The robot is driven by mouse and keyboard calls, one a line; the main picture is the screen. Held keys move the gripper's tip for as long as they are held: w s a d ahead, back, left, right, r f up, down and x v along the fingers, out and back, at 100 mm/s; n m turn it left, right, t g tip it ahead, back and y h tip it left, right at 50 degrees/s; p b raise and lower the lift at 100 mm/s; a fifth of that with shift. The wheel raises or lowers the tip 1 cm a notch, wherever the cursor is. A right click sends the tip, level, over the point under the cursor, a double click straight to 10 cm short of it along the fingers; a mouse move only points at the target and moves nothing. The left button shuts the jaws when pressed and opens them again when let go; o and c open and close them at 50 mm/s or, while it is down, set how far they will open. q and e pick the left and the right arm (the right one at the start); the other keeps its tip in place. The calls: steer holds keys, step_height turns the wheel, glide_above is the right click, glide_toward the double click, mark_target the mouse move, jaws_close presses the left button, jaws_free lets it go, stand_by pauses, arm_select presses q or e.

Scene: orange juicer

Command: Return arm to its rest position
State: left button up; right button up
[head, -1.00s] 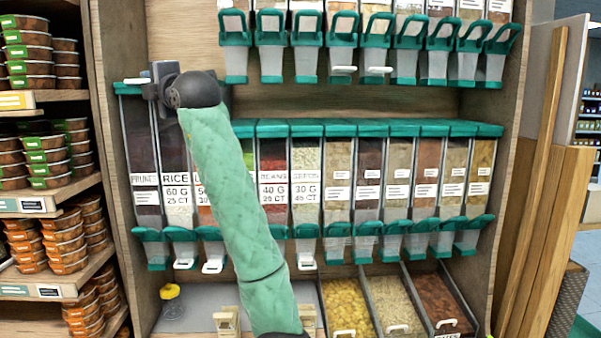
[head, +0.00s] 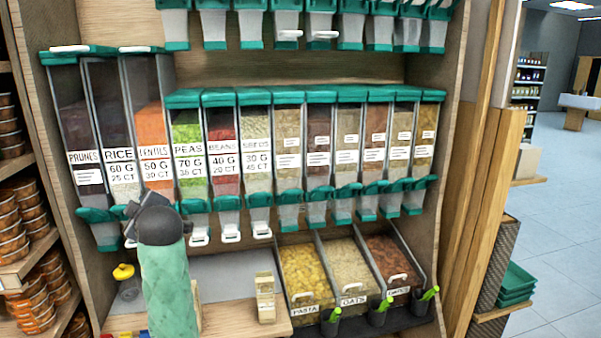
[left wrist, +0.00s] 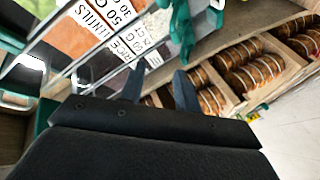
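My left arm in its green quilted sleeve (head: 168,285) rises from the bottom of the head view. My left gripper (head: 138,204) is dark and sits low in front of the rice dispenser (head: 122,180) and lentils dispenser (head: 155,170). In the left wrist view the two fingers of my left gripper (left wrist: 158,88) are spread apart, with nothing visible between them. The wrist view also shows the lentils label (left wrist: 105,18) close by and tilted. In the head view the fingertips are too small to make out. My right gripper is in neither view.
A row of dispensers with green spouts stands ahead, with another row above. Pasta (head: 303,270), oats (head: 350,270) and a third bin (head: 392,260) are below right. A yellow-lidded jar (head: 125,283) and a wooden block (head: 265,298) are near my arm. Shelved tubs (head: 12,235) stand left.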

arm_select(q)
steer(key=s+d+f+m+g+h, duration=0.1)
steer(key=s+d+f+m+h, duration=0.25)
steer(key=f, duration=0.65)
steer(key=s+d+f+m+g+h, duration=0.15)
steer(key=s+f+m, duration=0.25)
steer(key=s+f, duration=0.45)
steer(key=s+d+f+m+g+h, duration=0.1)
steer(key=s+d+f+m, duration=0.3)
steer(key=f, duration=0.8)
steer(key=s+d+f+m+g+h, duration=0.2)
steer(key=s+d+f+m+g, duration=0.15)
steer(key=s+f, duration=0.7)
steer(key=s+d+f+m+g+h, duration=0.25)
steer(key=s+d+f+m, duration=0.2)
steer(key=s, duration=1.05)
steer(key=s+d+f, duration=0.1)
steer(key=d+f, duration=0.2)
steer(key=f, duration=0.9)
steer(key=s+d+f+g, duration=0.1)
steer(key=d+f, duration=0.2)
steer(key=f, duration=1)
steer(key=shift+s+h, duration=0.2)
steer(key=shift+h, duration=0.15)
